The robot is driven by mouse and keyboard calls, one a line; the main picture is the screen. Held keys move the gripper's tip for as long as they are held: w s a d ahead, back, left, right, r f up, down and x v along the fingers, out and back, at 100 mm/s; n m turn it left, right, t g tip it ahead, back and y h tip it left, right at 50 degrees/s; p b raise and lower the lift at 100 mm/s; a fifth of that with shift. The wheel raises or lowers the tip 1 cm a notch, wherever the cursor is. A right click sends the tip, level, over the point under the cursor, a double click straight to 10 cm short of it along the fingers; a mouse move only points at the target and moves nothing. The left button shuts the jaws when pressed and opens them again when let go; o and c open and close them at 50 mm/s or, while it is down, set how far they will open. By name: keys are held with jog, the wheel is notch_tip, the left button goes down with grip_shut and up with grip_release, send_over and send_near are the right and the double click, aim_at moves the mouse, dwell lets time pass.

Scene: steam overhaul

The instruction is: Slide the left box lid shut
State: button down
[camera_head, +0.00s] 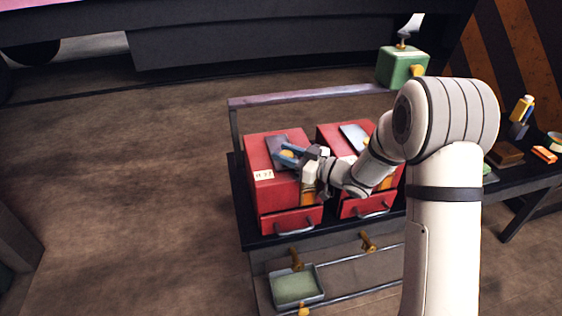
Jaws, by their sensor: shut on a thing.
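The left red box (258,180) stands on the dark bench top and bears a small pale label. Its dark grey lid (274,145) lies at the back part of the box top. The fingers are shut on a small yellow-orange knob (286,154) on the lid. The gripper body hides the right part of the box top, so I cannot tell how far the lid is open.
A second red box (330,135) with a lighter grey lid (354,137) stands close on the right, partly behind my arm. Drawers with metal handles (295,231) face front. A rail (290,96) runs behind the boxes. A green box (403,67) stands at the back right.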

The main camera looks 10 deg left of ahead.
jog(key=shift+a+r, duration=0.1)
jog(key=c, duration=1.2)
grip_release()
jog(key=shift+a, duration=0.2)
jog(key=shift+o, duration=0.9)
jog(key=shift+d, duration=0.15)
jog(key=shift+v, duration=3.9)
jog(key=shift+w, duration=0.1)
